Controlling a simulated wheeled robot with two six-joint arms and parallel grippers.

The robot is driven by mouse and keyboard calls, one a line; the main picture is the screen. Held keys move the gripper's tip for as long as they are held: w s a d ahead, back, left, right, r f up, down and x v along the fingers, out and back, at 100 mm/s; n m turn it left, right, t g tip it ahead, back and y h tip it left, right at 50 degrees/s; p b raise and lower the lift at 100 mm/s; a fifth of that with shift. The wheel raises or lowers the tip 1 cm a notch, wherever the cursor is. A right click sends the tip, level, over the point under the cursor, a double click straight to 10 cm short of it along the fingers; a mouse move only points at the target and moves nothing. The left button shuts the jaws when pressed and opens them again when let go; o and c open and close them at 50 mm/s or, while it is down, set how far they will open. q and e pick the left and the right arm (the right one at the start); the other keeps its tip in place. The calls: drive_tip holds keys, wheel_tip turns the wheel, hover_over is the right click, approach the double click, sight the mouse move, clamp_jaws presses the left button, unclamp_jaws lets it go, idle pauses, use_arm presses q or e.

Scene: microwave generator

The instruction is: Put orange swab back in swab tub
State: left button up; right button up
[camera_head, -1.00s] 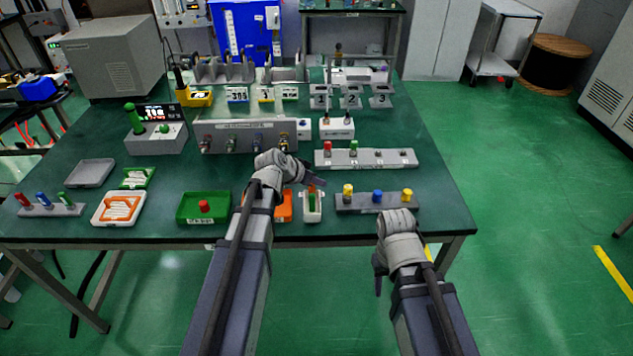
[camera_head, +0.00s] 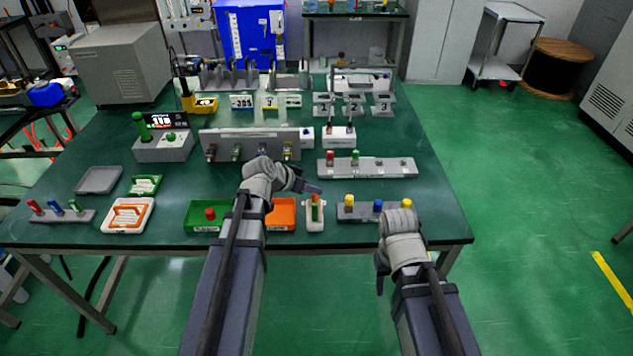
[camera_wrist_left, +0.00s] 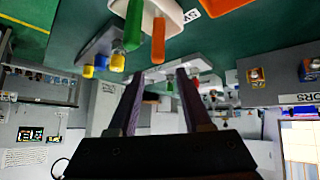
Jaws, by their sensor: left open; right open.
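The orange swab (camera_head: 315,200) stands in the small white swab tub (camera_head: 314,223) at the table's front. In the left wrist view, the orange swab (camera_wrist_left: 158,38) and a green one (camera_wrist_left: 133,25) stick out side by side from the white tub (camera_wrist_left: 168,10). My left gripper (camera_head: 311,188) is just above and behind the tub; its open fingers (camera_wrist_left: 160,76) hold nothing and are apart from the swabs. My right gripper (camera_head: 381,281) is open in front of the table, low and to the right, with its fingers mostly hidden by the wrist.
An orange tray (camera_head: 282,214) and a green tray (camera_head: 203,216) lie left of the tub. A grey rack (camera_head: 377,213) with yellow and blue pieces is to its right. A longer rack (camera_head: 366,168) and a metal panel box (camera_head: 250,145) stand behind.

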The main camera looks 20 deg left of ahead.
use_arm(q)
drive_tip(key=p+v, duration=0.3)
drive_tip(key=v, duration=0.3)
use_arm(e)
wheel_tip(320, 180, up, 4)
drive_tip(key=shift+r, duration=0.1)
use_arm(q)
drive_tip(key=s+d+f+g+y, duration=0.2)
drive_tip(key=s+d+f+g, duration=0.1)
drive_tip(key=s+d, duration=0.5)
drive_tip(key=s+d+f+g+y, duration=0.3)
drive_tip(key=s+d+g, duration=0.2)
drive_tip(key=s+d, duration=0.3)
drive_tip(key=shift+s+y, duration=0.3)
drive_tip(key=shift+s, duration=0.65)
drive_tip(key=shift+f, duration=0.15)
